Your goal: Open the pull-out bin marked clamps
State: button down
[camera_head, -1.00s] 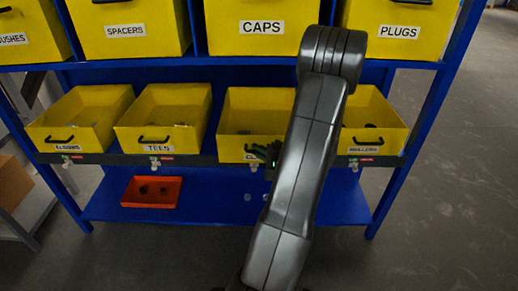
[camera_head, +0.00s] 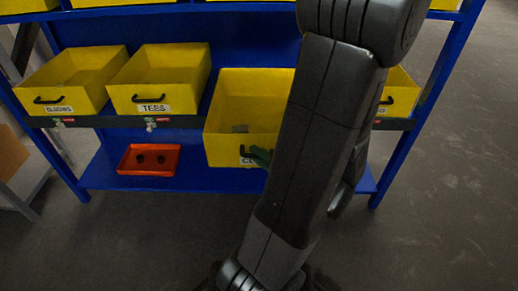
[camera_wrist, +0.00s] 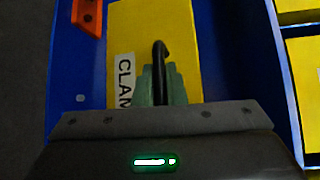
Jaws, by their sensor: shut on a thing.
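The clamps bin (camera_head: 222,133) is a yellow open-topped box on the lower shelf row, pulled forward past its neighbours. A small grey thing lies inside it. My arm covers its right part and most of its label. In the wrist view the bin front (camera_wrist: 190,55) carries a label (camera_wrist: 125,80) reading "CLAM", the rest hidden. My gripper (camera_wrist: 160,85) has green fingers shut on the black handle (camera_wrist: 161,60) of this bin. In the head view the gripper (camera_head: 260,157) shows only partly beside my arm.
An orange tray (camera_head: 150,160) lies on the bottom shelf. Blue posts (camera_head: 415,130) frame the rack; the floor at right is clear.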

jog(key=shift+s, duration=0.2)
jog(key=c, duration=1.8)
grip_release()
jog(key=shift+o, duration=0.2)
jog(key=shift+d, duration=0.1)
jog(key=p+v, duration=0.2)
jog(key=v, duration=1.1)
jog(key=shift+s+d, duration=0.25)
jog(key=shift+w+a, duration=0.1)
jog(key=shift+b+x, duration=1)
jog(key=shift+x, duration=5.7)
jog(key=shift+r, duration=0.1)
